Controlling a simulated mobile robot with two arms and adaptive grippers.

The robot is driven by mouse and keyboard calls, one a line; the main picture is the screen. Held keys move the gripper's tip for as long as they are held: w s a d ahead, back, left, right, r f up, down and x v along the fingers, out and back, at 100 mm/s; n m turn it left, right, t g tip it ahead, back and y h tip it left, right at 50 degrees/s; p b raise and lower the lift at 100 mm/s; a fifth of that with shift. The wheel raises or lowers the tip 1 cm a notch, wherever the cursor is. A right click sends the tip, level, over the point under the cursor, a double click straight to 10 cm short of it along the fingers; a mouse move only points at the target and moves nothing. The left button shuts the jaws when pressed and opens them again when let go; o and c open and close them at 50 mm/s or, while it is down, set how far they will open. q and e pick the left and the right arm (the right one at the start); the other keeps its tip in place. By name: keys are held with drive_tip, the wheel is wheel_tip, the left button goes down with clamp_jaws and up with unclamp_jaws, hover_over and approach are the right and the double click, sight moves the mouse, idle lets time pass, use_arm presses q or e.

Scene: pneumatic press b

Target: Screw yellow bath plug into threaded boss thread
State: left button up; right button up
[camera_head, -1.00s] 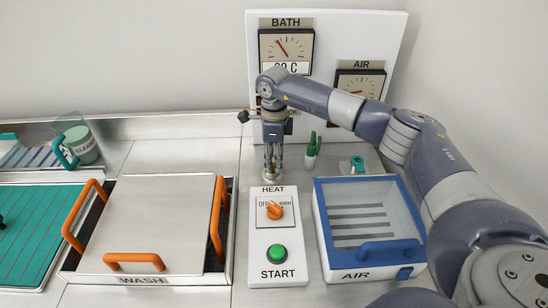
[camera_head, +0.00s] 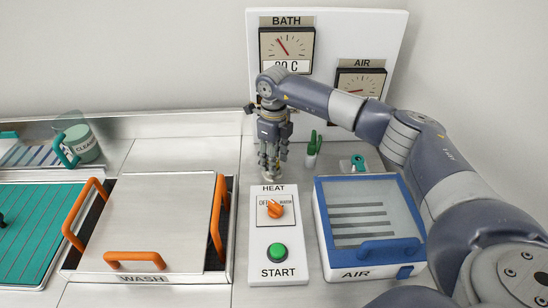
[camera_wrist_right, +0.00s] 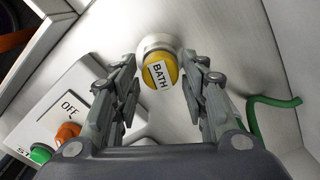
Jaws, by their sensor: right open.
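The yellow bath plug (camera_wrist_right: 159,72) shows in the right wrist view with a white "BATH" label on its top. It sits at the pale round threaded boss (camera_wrist_right: 157,42); how deep it is in the thread I cannot tell. My right gripper (camera_wrist_right: 160,90) is open, with one finger on each side of the plug and visible gaps between. In the head view my right gripper (camera_head: 271,165) points down behind the HEAT panel, and its fingers hide the plug there. My left gripper is not in view.
The HEAT panel (camera_head: 260,236) with orange knob and green START button stands in front of the gripper. The blue-framed AIR box (camera_head: 317,215) is to the right. A green cactus-like thing (camera_head: 314,146) stands close right. The WASH tank (camera_head: 150,215) with orange handles is left.

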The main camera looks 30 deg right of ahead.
drive_tip(key=n, duration=0.6)
drive_tip(key=shift+w+d, duration=0.1)
drive_tip(key=shift+d, duration=0.05)
drive_tip(key=n, duration=0.6)
drive_tip(key=shift+w, duration=0.1)
drive_tip(key=c, duration=0.6)
drive_tip(key=shift+m, duration=0.8)
drive_tip(key=o, duration=0.4)
drive_tip(key=shift+m, duration=0.5)
drive_tip(key=o, duration=0.5)
